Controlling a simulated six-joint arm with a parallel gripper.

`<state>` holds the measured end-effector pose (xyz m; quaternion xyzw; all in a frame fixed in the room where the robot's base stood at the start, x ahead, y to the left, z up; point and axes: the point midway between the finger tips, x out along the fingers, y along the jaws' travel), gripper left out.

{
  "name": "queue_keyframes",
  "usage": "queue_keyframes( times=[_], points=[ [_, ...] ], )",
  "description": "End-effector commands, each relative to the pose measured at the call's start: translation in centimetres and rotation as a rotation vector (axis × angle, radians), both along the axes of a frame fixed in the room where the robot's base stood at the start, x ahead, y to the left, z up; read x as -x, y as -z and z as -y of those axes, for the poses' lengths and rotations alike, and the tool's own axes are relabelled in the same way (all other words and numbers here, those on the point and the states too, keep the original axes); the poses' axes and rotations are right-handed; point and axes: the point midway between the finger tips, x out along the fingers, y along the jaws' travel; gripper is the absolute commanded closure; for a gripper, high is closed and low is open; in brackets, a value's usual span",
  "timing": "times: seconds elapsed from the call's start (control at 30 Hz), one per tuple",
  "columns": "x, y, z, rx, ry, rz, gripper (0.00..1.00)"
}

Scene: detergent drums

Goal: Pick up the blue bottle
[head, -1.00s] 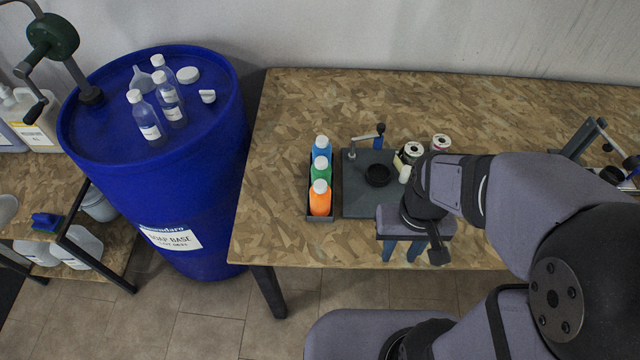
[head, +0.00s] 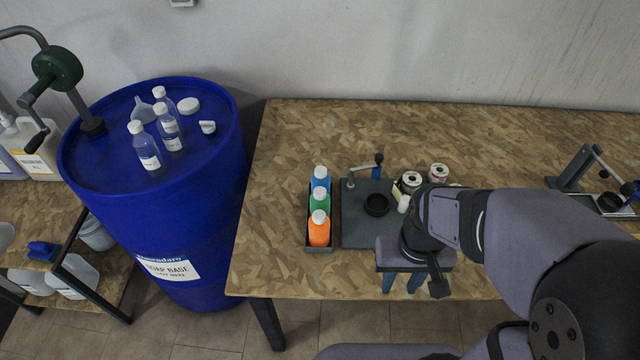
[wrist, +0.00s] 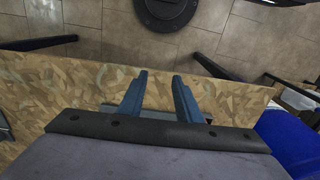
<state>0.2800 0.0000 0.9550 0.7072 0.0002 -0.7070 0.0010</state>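The blue bottle (head: 320,178) with a white cap stands at the far end of a narrow dark tray (head: 318,249) on the wooden table. A green bottle (head: 319,202) and an orange bottle (head: 319,232) stand in front of it in the same row. My gripper (head: 402,284) is to the right of and nearer than the tray, by the table's front edge. In the wrist view, its two blue fingers (wrist: 158,77) are apart with nothing between them. The bottles cannot be made out in the wrist view.
A dark plate (head: 362,228) with a black ring and small lever stands right of the tray. Two labelled spools (head: 411,182) are beyond my wrist. A big blue drum (head: 190,235) with clear bottles on top stands left of the table. The table's back is clear.

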Motion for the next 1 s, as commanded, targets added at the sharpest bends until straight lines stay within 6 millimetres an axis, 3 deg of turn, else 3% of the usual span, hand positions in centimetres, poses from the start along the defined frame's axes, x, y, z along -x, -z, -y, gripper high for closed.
queue_keyframes(
  times=[0.53,0.67,0.77,0.83,1.0],
  points=[
    [-0.1,0.0,0.0,0.001,0.000,0.001,0.64],
    [-1.3,0.3,0.4,0.013,-0.006,0.029,0.64],
    [-3.8,0.9,1.3,0.039,-0.024,0.090,0.64],
    [-6.6,1.5,2.1,0.062,-0.047,0.156,0.64],
    [-15.7,2.9,3.7,0.110,-0.142,0.385,0.64]
  ],
)
